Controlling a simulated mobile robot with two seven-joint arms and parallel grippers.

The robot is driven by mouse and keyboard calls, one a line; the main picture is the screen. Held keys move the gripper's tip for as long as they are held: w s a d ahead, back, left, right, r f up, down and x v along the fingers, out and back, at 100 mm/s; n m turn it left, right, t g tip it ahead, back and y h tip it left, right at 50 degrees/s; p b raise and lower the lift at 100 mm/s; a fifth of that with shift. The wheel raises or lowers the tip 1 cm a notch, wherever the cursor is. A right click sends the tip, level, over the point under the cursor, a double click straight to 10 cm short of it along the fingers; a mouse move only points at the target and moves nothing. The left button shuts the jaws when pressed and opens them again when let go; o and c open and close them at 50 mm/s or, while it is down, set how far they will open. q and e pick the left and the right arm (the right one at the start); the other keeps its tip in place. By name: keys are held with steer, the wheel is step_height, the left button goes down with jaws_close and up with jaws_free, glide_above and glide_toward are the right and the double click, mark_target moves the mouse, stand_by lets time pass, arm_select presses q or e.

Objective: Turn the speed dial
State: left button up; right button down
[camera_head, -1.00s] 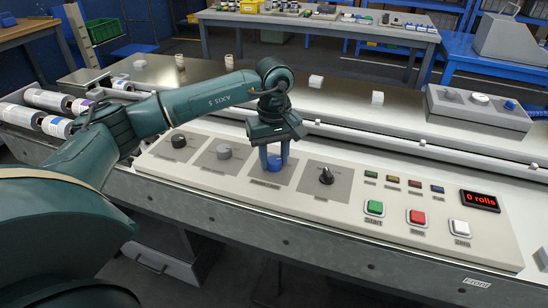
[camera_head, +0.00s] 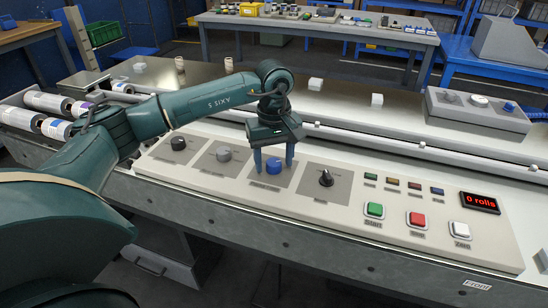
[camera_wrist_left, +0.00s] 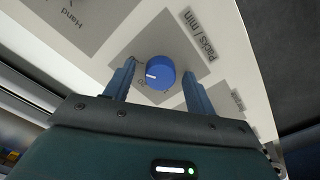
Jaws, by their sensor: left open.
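The blue dial (camera_head: 274,167) sits on a grey square plate of the control panel, and it also shows in the left wrist view (camera_wrist_left: 160,72) with a white pointer line and the label "Packs / min" beside its plate. My left gripper (camera_head: 274,161) is directly above it, pointing down. Its two fingers are spread, one on each side of the dial. In the left wrist view there is a gap between each finger and the dial. My right gripper is not in view.
The panel (camera_head: 450,251) also carries a black dial (camera_head: 178,142), a grey dial (camera_head: 223,153) and a black selector knob (camera_head: 326,177). Green (camera_head: 375,208), red (camera_head: 417,217) and white (camera_head: 460,228) buttons sit at the right, below a display (camera_head: 480,201) reading "0 rolls".

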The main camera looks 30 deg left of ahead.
mark_target(274, 162)
arm_select(q)
steer(key=shift+r, duration=0.1)
step_height(274, 162, up, 13)
stand_by(0.5)
stand_by(0.3)
